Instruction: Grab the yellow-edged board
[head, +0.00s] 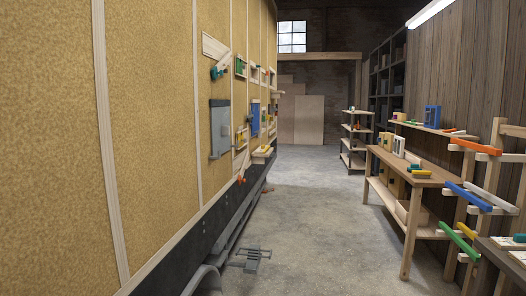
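A rack (497,135) at the right edge holds long boards with coloured edges. An orange-edged board (475,146) is on top, a blue-edged board (468,196) and a pale board (493,199) lie in the middle, and a green-edged board (459,241) lies lower. A small yellow end (464,257) shows low on the rack, beside the green one. I cannot tell whether it is the yellow-edged board, as most of it is hidden. Neither of my grippers is in view.
A wooden workbench (404,169) stands before the rack, and a low table (490,251) cuts into the bottom right corner. The trailer's tan wall (150,130) fills the left. A metal step (252,256) juts from its base. The concrete floor (325,235) between is clear.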

